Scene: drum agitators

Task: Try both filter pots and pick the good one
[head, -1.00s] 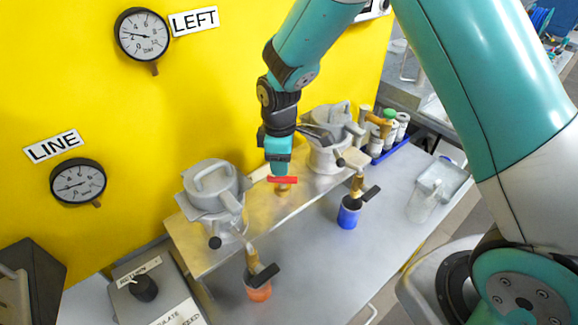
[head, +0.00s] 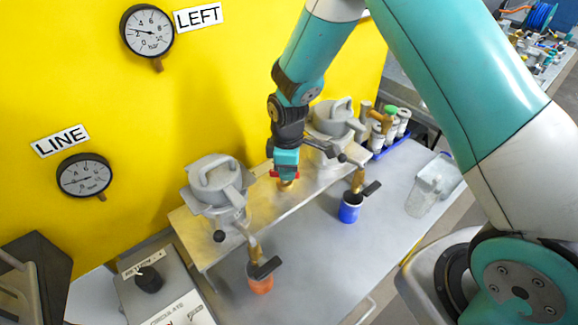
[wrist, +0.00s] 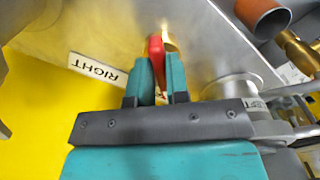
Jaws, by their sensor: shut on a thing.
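Two grey lidded filter pots stand on the metal shelf: the left pot (head: 214,186) and the right pot (head: 334,120), which my arm partly hides. Each has a brass outlet with a black lever in front. An orange cup (head: 260,284) is below the left outlet, and a blue cup (head: 349,213) is below the right one. My gripper (head: 286,174) is low over the shelf between the pots, shut on a red handle (wrist: 156,50). The handle sits upright between the fingers in the wrist view, beside a label reading RIGHT (wrist: 95,70).
The LEFT gauge (head: 148,31) and LINE gauge (head: 84,176) are on the yellow wall. A control box with a black knob (head: 148,279) is at lower left. A blue tray (head: 391,147) of small parts and a clear jug (head: 426,190) are at right. The front bench is mostly clear.

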